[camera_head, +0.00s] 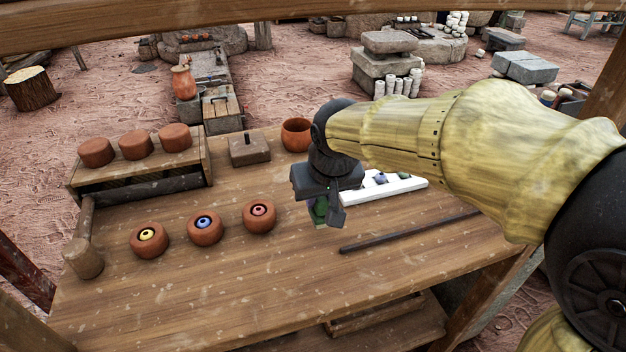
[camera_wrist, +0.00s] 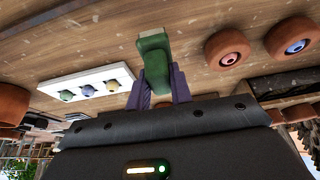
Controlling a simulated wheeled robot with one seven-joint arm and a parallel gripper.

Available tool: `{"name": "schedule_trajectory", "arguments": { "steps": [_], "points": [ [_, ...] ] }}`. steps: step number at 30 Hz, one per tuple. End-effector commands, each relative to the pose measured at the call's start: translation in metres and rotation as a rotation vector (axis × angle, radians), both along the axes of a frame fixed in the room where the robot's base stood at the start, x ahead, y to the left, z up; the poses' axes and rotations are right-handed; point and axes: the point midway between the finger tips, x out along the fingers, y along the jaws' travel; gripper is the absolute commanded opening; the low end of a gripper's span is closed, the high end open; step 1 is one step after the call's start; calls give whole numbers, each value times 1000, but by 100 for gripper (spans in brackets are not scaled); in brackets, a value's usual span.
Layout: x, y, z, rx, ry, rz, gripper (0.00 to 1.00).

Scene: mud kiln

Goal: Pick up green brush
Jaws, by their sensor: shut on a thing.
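The green brush (camera_wrist: 155,65) is between the two fingers of my gripper (camera_wrist: 158,88) in the wrist view. Its wider, pale-tipped end points away from the wrist. In the head view, my gripper (camera_head: 326,208) is shut on the green brush (camera_head: 320,207), mostly hidden by the fingers, above the wooden table (camera_head: 250,285). I cannot tell exactly how far it is above the tabletop.
Small pots with yellow, blue and red centres (camera_head: 204,229) stand left of my gripper. A white tray (camera_head: 410,186) with coloured pieces lies behind it. A dark rod (camera_head: 405,232) lies to the right. An orange bowl (camera_head: 297,134) stands behind. The front table is clear.

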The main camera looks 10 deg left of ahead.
Motion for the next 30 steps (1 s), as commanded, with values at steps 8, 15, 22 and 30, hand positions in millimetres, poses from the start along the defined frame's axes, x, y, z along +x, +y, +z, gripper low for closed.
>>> {"name": "schedule_trajectory", "arguments": {
  "steps": [8,15,22,30],
  "points": [
    [-60,-37,2,1,-2,-1,0],
    [-93,-58,1,1,-2,-1,0],
    [-101,-62,0,0,0,0,0],
    [-101,-62,0,0,0,0,0]
  ]
}}
